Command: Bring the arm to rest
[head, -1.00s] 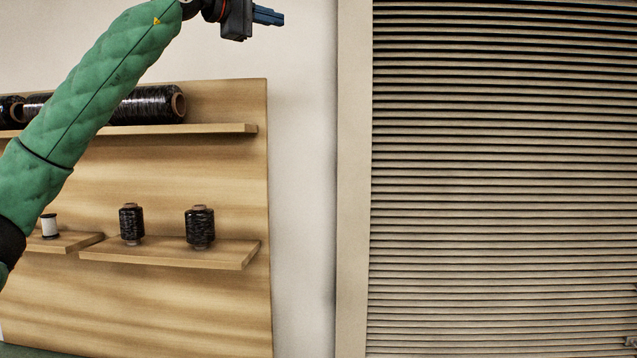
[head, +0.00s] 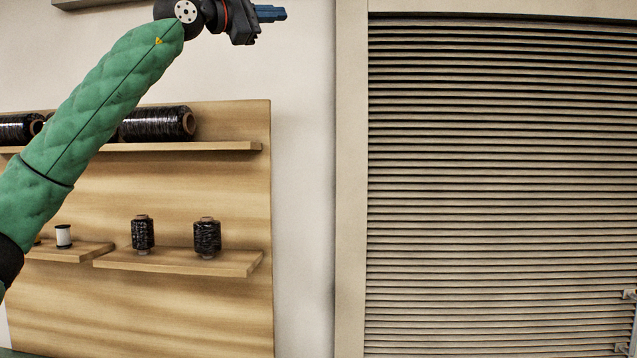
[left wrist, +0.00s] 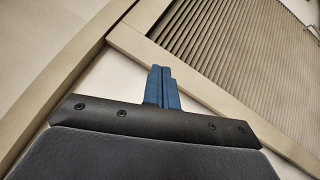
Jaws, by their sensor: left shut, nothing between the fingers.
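My left arm, in a green quilted sleeve, comes in from the left in the head view and reaches up to the top edge. My left gripper (head: 272,13) is at its end, with blue fingers pointing right in front of the pale wall. The fingers are shut together with nothing between them. The left wrist view also shows the blue fingers (left wrist: 162,86) closed, against the wall and the slatted shutter. My right gripper does not show in either view.
A wooden shelf board (head: 180,190) stands behind my arm. Large black rolls (head: 158,124) lie on its upper shelf. Two black spools (head: 143,233) (head: 207,236) and a white spool (head: 63,236) stand on the lower shelves. A slatted shutter (head: 490,190) fills the right side.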

